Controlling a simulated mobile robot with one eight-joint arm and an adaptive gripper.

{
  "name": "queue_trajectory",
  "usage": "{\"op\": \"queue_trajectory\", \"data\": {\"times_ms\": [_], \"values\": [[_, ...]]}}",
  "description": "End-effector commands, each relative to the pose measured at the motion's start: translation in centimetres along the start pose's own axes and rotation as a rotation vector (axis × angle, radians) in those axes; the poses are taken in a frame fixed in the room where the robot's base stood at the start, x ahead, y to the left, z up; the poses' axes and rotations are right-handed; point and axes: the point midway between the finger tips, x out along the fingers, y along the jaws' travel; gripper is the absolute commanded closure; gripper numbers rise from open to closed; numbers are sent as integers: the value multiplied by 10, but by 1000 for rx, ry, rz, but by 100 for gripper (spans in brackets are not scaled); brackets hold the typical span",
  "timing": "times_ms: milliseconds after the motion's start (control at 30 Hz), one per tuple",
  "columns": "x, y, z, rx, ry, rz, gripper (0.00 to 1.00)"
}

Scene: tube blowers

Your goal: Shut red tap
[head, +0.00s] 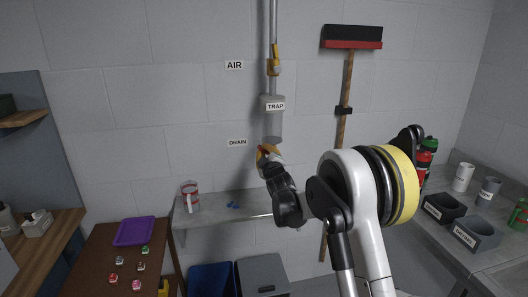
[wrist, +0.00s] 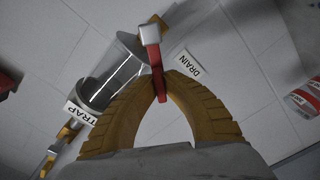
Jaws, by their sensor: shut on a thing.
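The red tap's lever (wrist: 156,72) shows in the wrist view, running between the two orange-brown fingertips of my gripper (wrist: 160,70). The fingers are shut on it. A pale metal end (wrist: 150,34) joins the lever beyond the fingertips. The tap sits below the clear bowl of the trap (wrist: 118,72), near the DRAIN label (wrist: 190,64). In the head view, my gripper (head: 267,153) is just under the trap (head: 272,118), and it hides most of the red tap.
A yellow-handled tap (head: 274,62) sits higher on the pipe, beside the AIR label (head: 234,65).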

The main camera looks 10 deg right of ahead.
Motion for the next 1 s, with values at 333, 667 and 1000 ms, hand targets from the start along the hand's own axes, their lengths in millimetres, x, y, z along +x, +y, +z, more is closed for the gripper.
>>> {"op": "queue_trajectory", "data": {"times_ms": [333, 667, 1000], "values": [[0, -14, 7, -243, 2, -1, 100], [0, -25, 15, -481, 2, -1, 100], [0, -30, 19, -607, 2, -1, 100]]}}
